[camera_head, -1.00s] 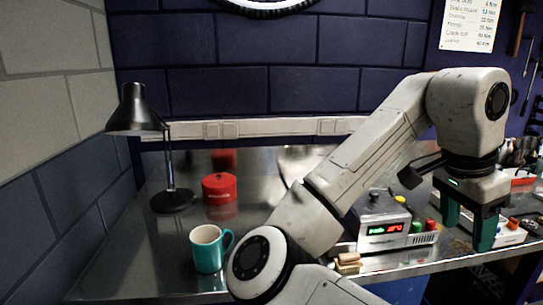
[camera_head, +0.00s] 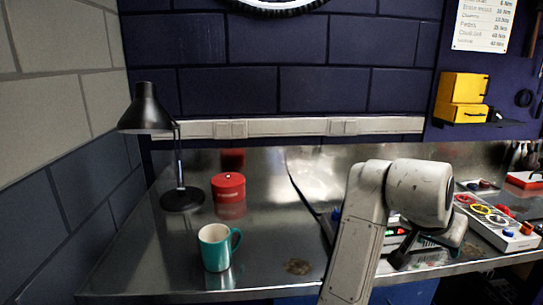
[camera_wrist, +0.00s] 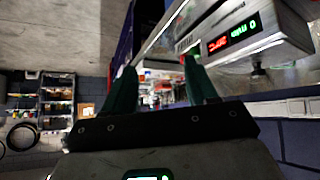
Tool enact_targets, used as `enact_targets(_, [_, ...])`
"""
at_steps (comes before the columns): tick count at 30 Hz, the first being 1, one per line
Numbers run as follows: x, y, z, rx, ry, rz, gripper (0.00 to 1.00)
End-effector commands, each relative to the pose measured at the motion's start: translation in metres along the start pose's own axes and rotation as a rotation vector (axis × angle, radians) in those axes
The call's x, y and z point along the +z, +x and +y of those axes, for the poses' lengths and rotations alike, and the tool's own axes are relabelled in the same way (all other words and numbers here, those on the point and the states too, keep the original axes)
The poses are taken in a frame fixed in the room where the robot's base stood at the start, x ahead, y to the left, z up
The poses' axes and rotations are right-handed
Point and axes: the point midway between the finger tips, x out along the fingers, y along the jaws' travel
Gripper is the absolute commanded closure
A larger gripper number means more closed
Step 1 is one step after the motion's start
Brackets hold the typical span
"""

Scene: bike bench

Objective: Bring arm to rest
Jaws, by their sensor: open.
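My gripper (camera_wrist: 158,66) shows in the wrist view with its two teal fingers apart and nothing between them. In the head view my arm is folded low at the right of centre, in front of the bench. Its wrist end points down and to the right, and the fingers are hard to make out there. The steel bench (camera_head: 150,250) runs behind the arm. In the wrist view a bench device (camera_wrist: 275,30) with red and green digits is close beyond the right finger.
A teal-and-white mug (camera_head: 214,250), a red tin (camera_head: 228,187) and a black lamp (camera_head: 147,110) stand on the bench's left. Yellow bins (camera_head: 462,95) hang at right. A tray of coloured parts (camera_head: 498,220) lies at right. The bench's left half is clear of the arm.

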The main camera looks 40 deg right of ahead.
Motion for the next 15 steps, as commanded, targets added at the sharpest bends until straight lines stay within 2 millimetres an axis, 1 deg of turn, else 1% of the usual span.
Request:
enact_targets(1, [0.01, 0.009, -0.006, -0.016, -0.078, 0.025, 0.43])
enact_targets(5, [0.04, 0.029, -0.026, -0.087, -0.278, 0.066, 0.43])
enact_targets(8, [0.071, 0.044, -0.039, -0.146, -0.439, 0.073, 0.43])
enact_targets(11, [0.11, 0.059, -0.047, -0.21, -0.599, 0.06, 0.43])
enact_targets(12, [0.127, 0.065, -0.049, -0.235, -0.663, 0.049, 0.43])
enact_targets(14, [0.155, 0.073, -0.05, -0.276, -0.76, 0.025, 0.43])
enact_targets(15, [0.176, 0.078, -0.049, -0.304, -0.823, 0.005, 0.43])
